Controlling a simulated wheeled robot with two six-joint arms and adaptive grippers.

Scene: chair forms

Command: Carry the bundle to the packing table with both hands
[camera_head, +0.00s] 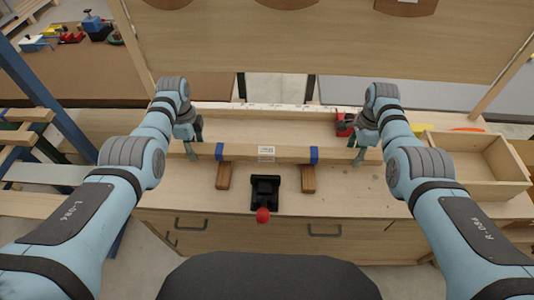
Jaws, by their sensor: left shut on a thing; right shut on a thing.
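The bundle (240,153) is a long, pale wooden bar with a blue band near each end and a small white label in the middle. It lies across two short wooden blocks, the left block (223,177) and the right block (308,179), on a wooden bench; whether it touches them I cannot tell. My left gripper (191,152) is shut on the bundle's left end. My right gripper (361,153) is shut on its right end. The fingertips are small and partly hidden. I cannot tell which surface is the packing table.
A black clamp with a red knob (263,215) stands at the bench's front edge. An open wooden box (475,172) is at the right. A red tool (344,122) is behind my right gripper. A slatted rack (30,135) is at the left. A wooden panel rises behind.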

